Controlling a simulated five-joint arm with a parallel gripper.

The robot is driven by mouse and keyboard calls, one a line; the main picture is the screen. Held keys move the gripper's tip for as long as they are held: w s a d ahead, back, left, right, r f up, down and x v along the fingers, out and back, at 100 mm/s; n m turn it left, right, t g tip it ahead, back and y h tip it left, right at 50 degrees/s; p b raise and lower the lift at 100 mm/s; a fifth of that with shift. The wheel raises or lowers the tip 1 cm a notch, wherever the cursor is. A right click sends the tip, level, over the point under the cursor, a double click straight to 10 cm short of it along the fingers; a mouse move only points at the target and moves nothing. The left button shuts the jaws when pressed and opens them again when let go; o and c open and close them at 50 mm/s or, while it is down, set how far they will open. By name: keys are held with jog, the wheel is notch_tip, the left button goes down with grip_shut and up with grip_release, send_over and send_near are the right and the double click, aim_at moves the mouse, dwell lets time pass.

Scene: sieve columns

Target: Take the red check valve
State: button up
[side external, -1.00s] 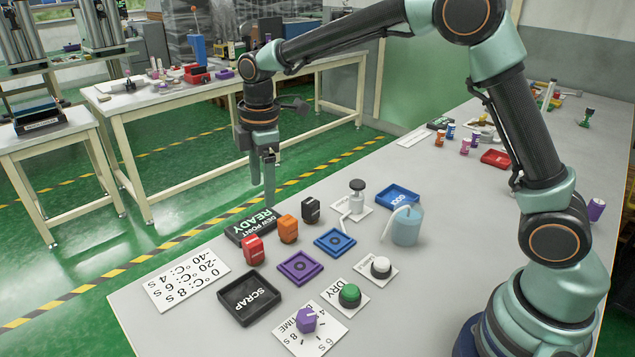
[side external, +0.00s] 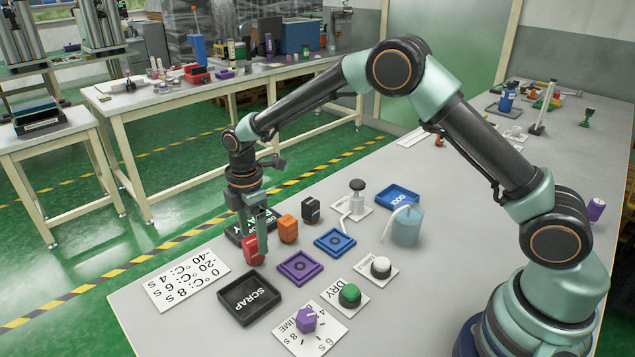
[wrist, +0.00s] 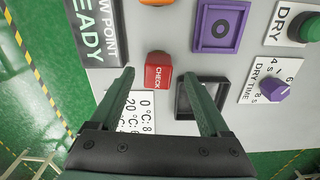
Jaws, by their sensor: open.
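The red check valve (side external: 252,250) is a small red block standing on the grey table, left of the orange block. In the wrist view the red check valve (wrist: 158,76) shows the word CHECK and lies ahead of the fingertips, roughly midway between them. My gripper (side external: 258,247) is low at the red valve in the side view, and a finger covers part of it. In the wrist view my gripper (wrist: 158,75) is open, with nothing between its fingers that I can see being held. Whether a finger touches the valve I cannot tell.
An orange block (side external: 288,229) and a black block (side external: 311,209) stand close by. The black SCRAP tray (side external: 227,303), a purple pad (side external: 300,267) and a blue pad (side external: 335,242) lie nearby. A white temperature card (side external: 186,279) is to the left.

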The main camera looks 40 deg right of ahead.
aim_at(252, 240)
notch_tip(252, 240, down, 4)
jog(key=shift+w+a+f, duration=0.1)
jog(key=shift+a, duration=0.05)
jog(key=shift+c, duration=0.3)
grip_shut()
